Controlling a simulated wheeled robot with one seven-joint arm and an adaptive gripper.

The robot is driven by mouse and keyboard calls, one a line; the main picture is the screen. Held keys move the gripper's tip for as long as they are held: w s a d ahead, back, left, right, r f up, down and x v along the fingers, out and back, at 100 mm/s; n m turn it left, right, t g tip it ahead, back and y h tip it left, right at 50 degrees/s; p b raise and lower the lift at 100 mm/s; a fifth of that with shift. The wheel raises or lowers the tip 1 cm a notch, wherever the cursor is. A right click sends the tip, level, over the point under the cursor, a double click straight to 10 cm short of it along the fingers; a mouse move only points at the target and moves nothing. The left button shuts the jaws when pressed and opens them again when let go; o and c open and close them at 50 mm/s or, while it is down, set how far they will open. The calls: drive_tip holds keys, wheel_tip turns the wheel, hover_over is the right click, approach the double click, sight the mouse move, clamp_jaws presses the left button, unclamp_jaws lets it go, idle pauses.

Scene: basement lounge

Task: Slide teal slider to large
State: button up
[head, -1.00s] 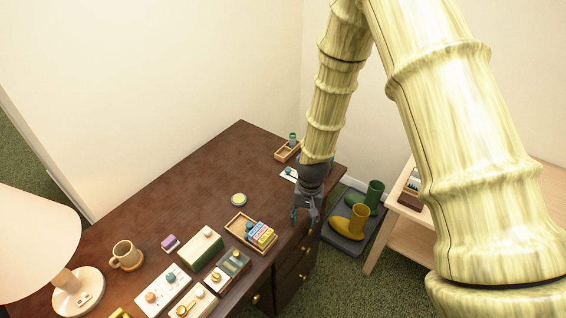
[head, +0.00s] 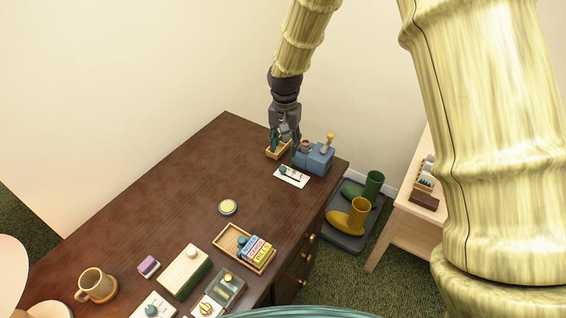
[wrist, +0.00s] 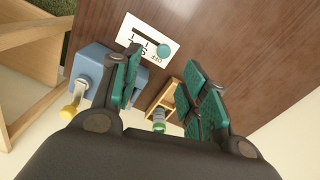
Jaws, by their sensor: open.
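The teal slider (head: 283,169) is a round knob on a white card (head: 294,180) near the back right of the desk. My gripper (head: 283,146) is above the desk just behind the card, near a small wooden tray. Its teal-padded fingers (wrist: 165,75) are apart with nothing between them in the wrist view, and the knob lies beyond the fingertips, not touched.
A blue box (head: 318,158) with a yellow-topped lever stands close to my gripper's right. The wooden tray (head: 271,153) holds a green-topped item (wrist: 159,126). The desk left of the card is clear.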

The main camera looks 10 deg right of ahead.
sight(283, 168)
drive_tip(key=f, duration=0.6)
drive_tip(key=f+p, duration=0.1)
drive_tip(key=f, duration=0.2)
drive_tip(key=shift+w+a+f, duration=0.25)
clamp_jaws()
